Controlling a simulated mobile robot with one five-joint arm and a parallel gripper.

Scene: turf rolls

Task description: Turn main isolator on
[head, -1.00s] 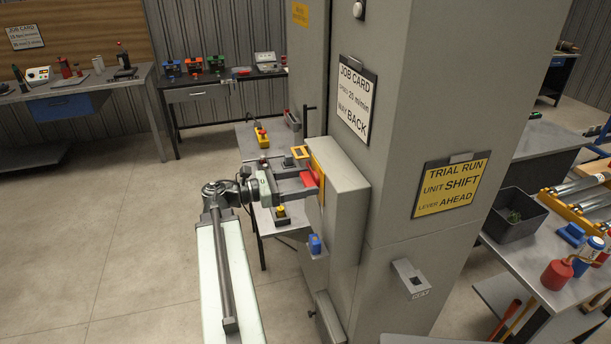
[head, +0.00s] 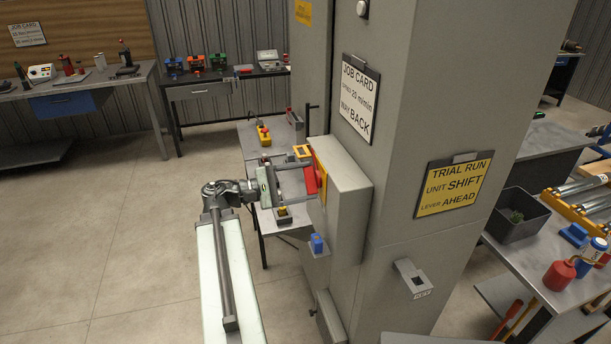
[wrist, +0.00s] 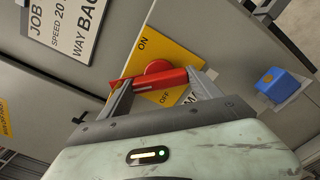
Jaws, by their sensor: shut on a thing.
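The main isolator is a red rotary handle (head: 311,180) on a yellow plate (head: 320,172), fixed to the side of a grey box on the column. In the wrist view the red handle (wrist: 152,82) lies across the yellow plate (wrist: 138,62), between the ON label above and the OFF label below. My gripper (head: 300,172) is at the handle. In the wrist view my gripper (wrist: 160,82) has one finger at each end of the handle and is shut on it. The fingers partly hide the plate's lower part.
A blue padlock-like block (head: 317,243) sits on a small ledge below the grey box (head: 347,205). A job card (head: 357,98) and a yellow trial run sign (head: 453,185) hang on the column. A small bench (head: 250,140) stands behind my gripper. Open floor lies left.

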